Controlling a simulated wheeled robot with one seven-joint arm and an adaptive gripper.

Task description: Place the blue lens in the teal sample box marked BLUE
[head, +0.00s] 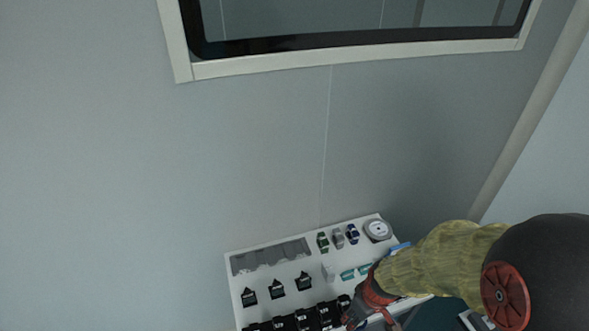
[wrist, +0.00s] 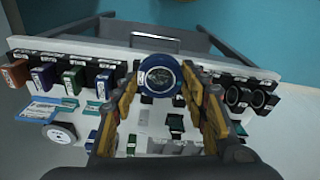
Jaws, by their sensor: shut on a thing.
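The blue lens (wrist: 147,64), a round blue mount with a clear middle, sits between the fingertips of my gripper (wrist: 161,78) in the wrist view. My gripper is shut on it, above the white table top. Teal boxes lie on the table: one (wrist: 70,102) and another (wrist: 92,106) show left of my gripper in the wrist view. In the head view, teal boxes (head: 347,274) lie left of my arm. I cannot read which is marked BLUE. My gripper (head: 362,306) is at the table's right part in the head view; the lens is hidden there.
Brown, blue, green and purple blocks (wrist: 72,80) stand left in the wrist view, beside black holders. Dark ring mounts (wrist: 236,96) stand right. A round white device (wrist: 60,132) lies near the teal boxes. A grey tray (head: 270,257) lies at the table's back left. The table is crowded.

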